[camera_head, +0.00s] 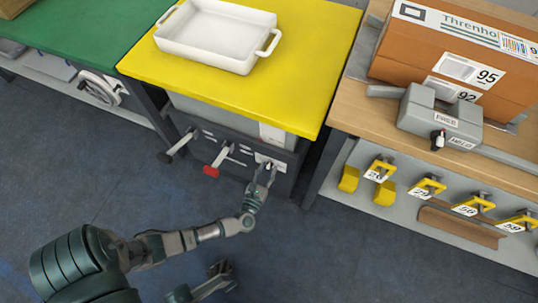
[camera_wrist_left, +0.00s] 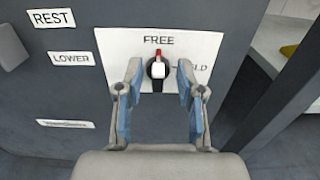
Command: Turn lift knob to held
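The lift knob (camera_wrist_left: 157,69) is black with a white face and a red tip, on a white label plate (camera_wrist_left: 112,42) on the dark panel. Its red tip points up toward the word FREE; the word at its right is partly hidden by a finger, leaving "LD". My left gripper (camera_wrist_left: 159,80) is open, its two blue-padded fingers on either side of the knob with visible gaps. In the head view the left gripper (camera_head: 264,178) reaches the panel under the yellow lift table (camera_head: 300,85).
A black-handled lever (camera_head: 178,147) and a red-handled lever (camera_head: 211,170) stick out left of the knob. A white tray (camera_head: 214,50) sits on the yellow table. At right, a wooden bench (camera_head: 345,118) carries a brown box (camera_head: 410,55) and a grey device (camera_head: 420,118).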

